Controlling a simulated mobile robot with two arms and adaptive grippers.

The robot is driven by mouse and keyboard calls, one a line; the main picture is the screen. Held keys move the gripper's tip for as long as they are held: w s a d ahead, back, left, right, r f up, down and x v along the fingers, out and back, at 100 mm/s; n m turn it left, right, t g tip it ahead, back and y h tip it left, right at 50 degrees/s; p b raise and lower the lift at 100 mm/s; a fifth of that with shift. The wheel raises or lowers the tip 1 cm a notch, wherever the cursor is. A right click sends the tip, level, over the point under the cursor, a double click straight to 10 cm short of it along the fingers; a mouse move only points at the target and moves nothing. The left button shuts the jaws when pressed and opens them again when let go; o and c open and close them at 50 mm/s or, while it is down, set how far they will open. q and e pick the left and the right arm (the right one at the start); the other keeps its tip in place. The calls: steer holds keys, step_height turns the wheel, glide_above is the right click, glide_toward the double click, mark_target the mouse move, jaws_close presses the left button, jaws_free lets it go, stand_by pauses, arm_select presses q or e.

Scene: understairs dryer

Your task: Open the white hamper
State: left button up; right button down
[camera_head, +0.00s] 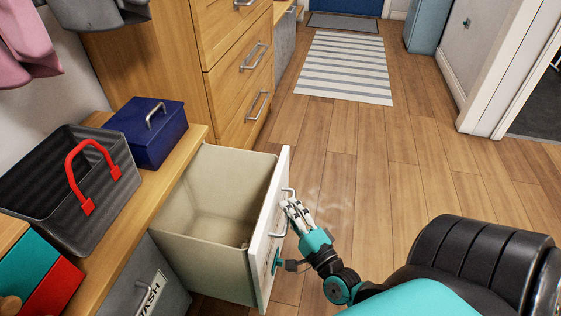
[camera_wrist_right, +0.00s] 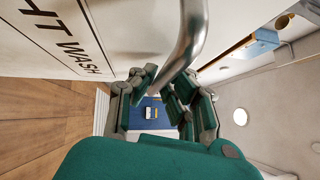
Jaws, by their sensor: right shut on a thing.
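The white hamper's front panel (camera_head: 272,232) stands pulled out from the bench, with its beige bin (camera_head: 205,262) behind it showing an open top. The bin looks empty except for a small dark mark near its floor by the front. A metal bar handle (camera_wrist_right: 184,48) is on the front, beside lettering that ends in "HT WASH" (camera_wrist_right: 75,45). My right gripper (camera_head: 292,207) is at this handle in the head view. My left gripper is not in view.
A grey hamper (camera_head: 170,275) with a label stands beside it. On the wooden bench (camera_head: 165,185) are a dark basket (camera_head: 105,205) with a red handle and a blue box (camera_head: 150,140). Wooden drawers (camera_head: 235,90) stand behind. The wood floor to the right is clear up to a striped rug (camera_head: 345,68).

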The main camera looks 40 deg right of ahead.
steer(key=shift+s+f, duration=0.15)
steer(key=shift+f, duration=0.15)
steer(key=c, duration=1.5)
jaws_free()
steer(key=shift+o, duration=0.6)
steer(key=shift+r, duration=0.15)
steer(key=s+a+f, duration=0.1)
steer(key=s, duration=1)
steer(key=shift+s+a+f, duration=0.3)
steer(key=shift+s, duration=0.05)
